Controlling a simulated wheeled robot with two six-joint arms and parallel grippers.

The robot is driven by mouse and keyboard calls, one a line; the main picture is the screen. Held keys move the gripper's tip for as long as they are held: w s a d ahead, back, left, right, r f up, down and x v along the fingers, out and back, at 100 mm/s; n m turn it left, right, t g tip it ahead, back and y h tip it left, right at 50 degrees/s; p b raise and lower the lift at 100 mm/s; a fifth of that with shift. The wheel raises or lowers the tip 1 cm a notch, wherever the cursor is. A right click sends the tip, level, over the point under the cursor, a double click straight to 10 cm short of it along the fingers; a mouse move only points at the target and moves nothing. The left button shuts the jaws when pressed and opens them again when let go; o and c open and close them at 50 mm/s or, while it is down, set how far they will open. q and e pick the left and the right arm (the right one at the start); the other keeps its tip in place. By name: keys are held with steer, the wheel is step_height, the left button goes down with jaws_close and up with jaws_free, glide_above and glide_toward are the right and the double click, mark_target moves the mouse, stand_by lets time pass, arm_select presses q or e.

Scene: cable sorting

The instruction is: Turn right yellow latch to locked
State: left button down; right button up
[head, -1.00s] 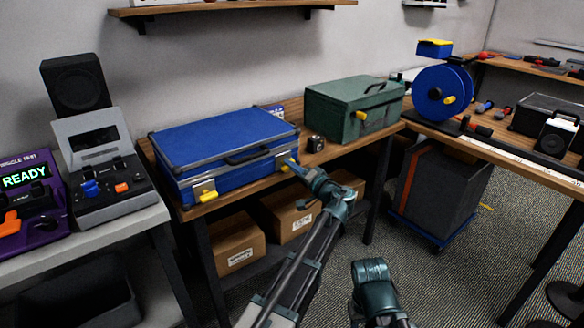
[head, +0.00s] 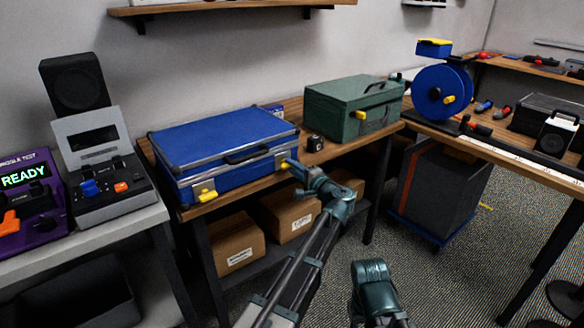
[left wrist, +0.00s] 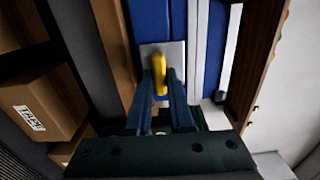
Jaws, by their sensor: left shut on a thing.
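The blue case (head: 220,140) lies closed on the wooden bench, with two metal latch plates on its front. The right yellow latch (head: 288,163) is at the front right end, partly covered by my left gripper (head: 293,166). In the left wrist view, the yellow lever (left wrist: 159,78) lies between the two fingertips (left wrist: 160,92) in front of its silver plate. The left gripper is shut on this lever. The left yellow latch (head: 207,196) is at the front left end, clear of the gripper. The right gripper's fingers are out of view.
A green case (head: 335,112) and a small black object (head: 315,143) stand to the right on the bench. Cardboard boxes (head: 236,243) sit on the shelf below. A blue reel (head: 437,92) stands farther right. A grey test device (head: 100,160) is at the left.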

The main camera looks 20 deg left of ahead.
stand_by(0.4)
arm_select(q)
steer(key=c, duration=0.8)
jaws_free()
steer(key=shift+s+d, duration=0.1)
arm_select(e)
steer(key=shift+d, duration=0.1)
